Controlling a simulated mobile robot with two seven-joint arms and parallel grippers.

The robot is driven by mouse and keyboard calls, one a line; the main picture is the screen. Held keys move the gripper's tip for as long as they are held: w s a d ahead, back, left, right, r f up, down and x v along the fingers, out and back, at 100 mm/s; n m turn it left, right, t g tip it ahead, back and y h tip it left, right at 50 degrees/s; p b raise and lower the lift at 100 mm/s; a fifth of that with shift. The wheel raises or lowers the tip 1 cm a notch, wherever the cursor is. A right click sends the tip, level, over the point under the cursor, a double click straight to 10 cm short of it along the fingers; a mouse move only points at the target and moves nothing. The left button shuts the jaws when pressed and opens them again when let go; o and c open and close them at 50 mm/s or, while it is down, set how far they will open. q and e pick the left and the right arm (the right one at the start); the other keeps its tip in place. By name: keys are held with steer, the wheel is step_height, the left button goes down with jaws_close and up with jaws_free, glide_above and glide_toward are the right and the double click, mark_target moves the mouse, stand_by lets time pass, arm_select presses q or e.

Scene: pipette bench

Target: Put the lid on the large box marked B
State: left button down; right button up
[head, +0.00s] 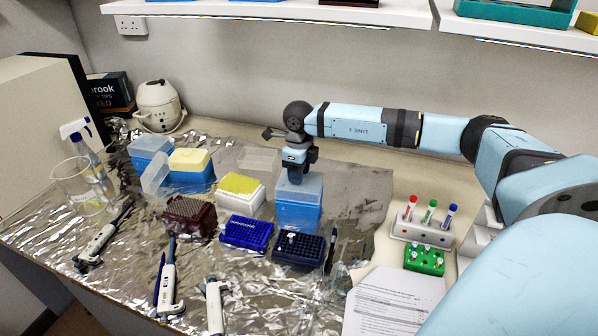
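A tall blue box (298,213) stands right of centre on the foil, with a pale translucent blue lid (312,186) on its top. My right gripper (294,176) points down directly over this lid, touching or very close to it. Its fingertips are small and partly lost against the lid, so I cannot tell whether they grip it. No letter B is readable on any box. Another blue box (150,147) stands at the back left, beside a blue box with a yellow top (190,160). A clear lid-like piece (155,174) leans in front of them. My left gripper is out of view.
A yellow-topped white rack (240,192), a brown rack (189,217) and dark blue racks (246,233) (298,250) crowd the middle. Several pipettes lie in front. A tube rack (422,226), green rack (425,260) and paper (392,304) are at right. A shelf (270,10) hangs above.

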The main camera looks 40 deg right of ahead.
steer(key=o, duration=0.3)
steer(key=shift+o, duration=0.2)
steer(key=shift+r, duration=0.15)
step_height(320, 180, up, 14)
steer(key=b, duration=0.1)
steer(key=shift+f, duration=0.2)
